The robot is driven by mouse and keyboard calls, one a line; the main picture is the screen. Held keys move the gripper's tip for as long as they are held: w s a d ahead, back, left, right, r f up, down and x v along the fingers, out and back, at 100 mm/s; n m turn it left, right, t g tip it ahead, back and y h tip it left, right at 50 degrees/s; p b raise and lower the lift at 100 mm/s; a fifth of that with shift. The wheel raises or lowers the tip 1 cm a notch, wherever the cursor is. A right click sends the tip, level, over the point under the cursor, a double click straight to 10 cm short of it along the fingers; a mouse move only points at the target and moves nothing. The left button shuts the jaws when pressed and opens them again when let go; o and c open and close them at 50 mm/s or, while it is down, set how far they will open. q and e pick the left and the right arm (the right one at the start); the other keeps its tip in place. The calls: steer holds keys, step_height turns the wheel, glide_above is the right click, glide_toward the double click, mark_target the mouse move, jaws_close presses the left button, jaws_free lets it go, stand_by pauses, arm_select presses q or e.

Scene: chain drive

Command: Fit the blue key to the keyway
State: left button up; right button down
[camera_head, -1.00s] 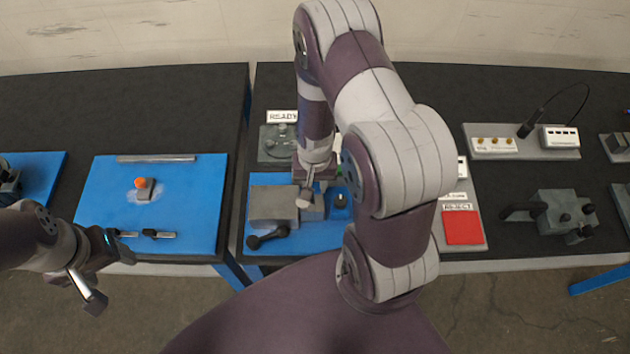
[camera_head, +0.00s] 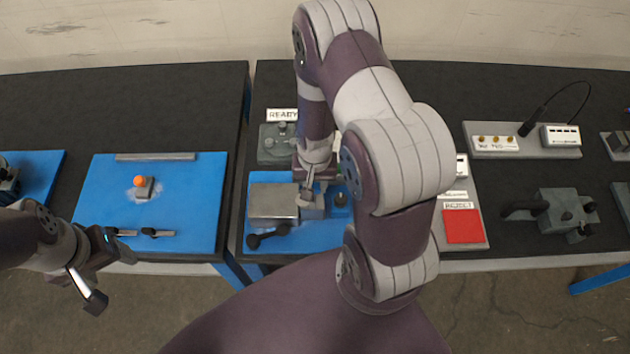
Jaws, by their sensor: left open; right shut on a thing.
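My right gripper (camera_head: 313,192) points down over the right end of the grey metal vise-like block (camera_head: 273,201) on the blue mat (camera_head: 262,180) of the middle table. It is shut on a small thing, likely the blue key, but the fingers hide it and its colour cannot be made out. I cannot make out the keyway; it may be hidden under the gripper. I cannot tell whether the held thing touches anything below. My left gripper (camera_head: 108,272) is open and empty, in front of the left table's front edge.
A post with an orange top (camera_head: 139,182) stands on the left blue mat (camera_head: 190,205), near two small dark-handled tools. A black-knobbed handle (camera_head: 268,237) sticks out in front of the block. A READY plate (camera_head: 283,115) lies behind it; a red REJECT pad (camera_head: 463,227) lies to the right.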

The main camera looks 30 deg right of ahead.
mark_target(315, 200)
steer(key=shift+f+b, duration=1.9)
steer(key=shift+f, duration=0.7)
steer(key=c, duration=0.8)
jaws_free()
steer(key=shift+r, duration=0.1)
step_height(315, 200, up, 12)
steer(key=shift+f+b, duration=0.15)
steer(key=shift+b, duration=0.8)
steer(key=shift+r, duration=0.45)
